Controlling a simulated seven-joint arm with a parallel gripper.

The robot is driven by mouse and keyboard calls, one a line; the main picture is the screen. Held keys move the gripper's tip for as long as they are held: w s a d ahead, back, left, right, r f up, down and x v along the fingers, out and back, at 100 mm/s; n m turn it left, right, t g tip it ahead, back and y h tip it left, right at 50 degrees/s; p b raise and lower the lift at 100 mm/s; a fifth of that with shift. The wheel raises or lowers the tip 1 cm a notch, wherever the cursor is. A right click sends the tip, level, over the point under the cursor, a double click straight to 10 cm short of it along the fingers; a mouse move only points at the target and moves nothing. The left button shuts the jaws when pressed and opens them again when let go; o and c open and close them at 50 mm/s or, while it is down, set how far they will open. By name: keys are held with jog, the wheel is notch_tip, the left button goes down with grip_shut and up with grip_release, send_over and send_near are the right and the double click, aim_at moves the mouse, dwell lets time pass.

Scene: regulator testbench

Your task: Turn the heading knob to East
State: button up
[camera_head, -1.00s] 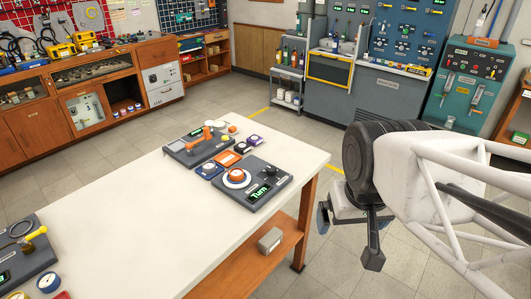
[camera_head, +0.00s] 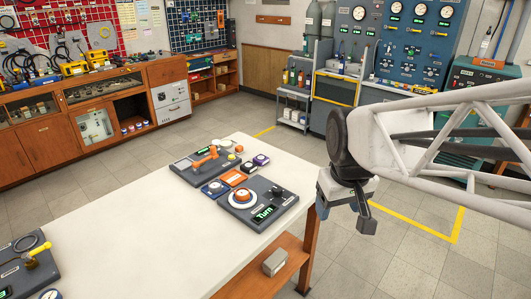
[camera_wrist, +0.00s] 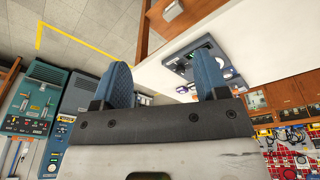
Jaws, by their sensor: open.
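The orange-topped knob (camera_head: 242,196) sits on a white round dial on a dark panel (camera_head: 262,216) near the table's right end. The panel has a lit green display reading "Turn" (camera_head: 264,213). Its heading marks are too small to read. My gripper (camera_head: 345,214) is beyond the table's right edge, to the right of the panel, apart from it and empty. In the wrist view, its two blue fingers stand wide apart (camera_wrist: 162,88). A dark panel on the table shows past the fingers there, partly hidden; I cannot make out the knob in that view.
A second dark panel with an orange handle (camera_head: 205,158) lies behind the knob panel. Small blue, orange and purple pieces lie between and beside them. Another panel with a yellow handle (camera_head: 30,262) is at the lower left. The white table middle (camera_head: 140,220) is clear.

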jog(key=w+a+f+n, duration=0.1)
jog(key=w+a+n, duration=0.1)
jog(key=w, duration=0.8)
jog(key=n+g, duration=0.2)
jog(key=n, duration=0.5)
send_over(277, 188)
jog(key=f, duration=1.3)
jog(key=shift+s+d+f, duration=0.2)
jog(key=shift+s+f, duration=0.1)
jog(key=shift+s, duration=0.05)
jog(key=shift+w+a+f, duration=0.15)
jog(key=shift+w+f, duration=0.1)
jog(key=shift+f, duration=0.1)
jog(key=shift+f, duration=3.8)
jog(key=c, duration=0.9)
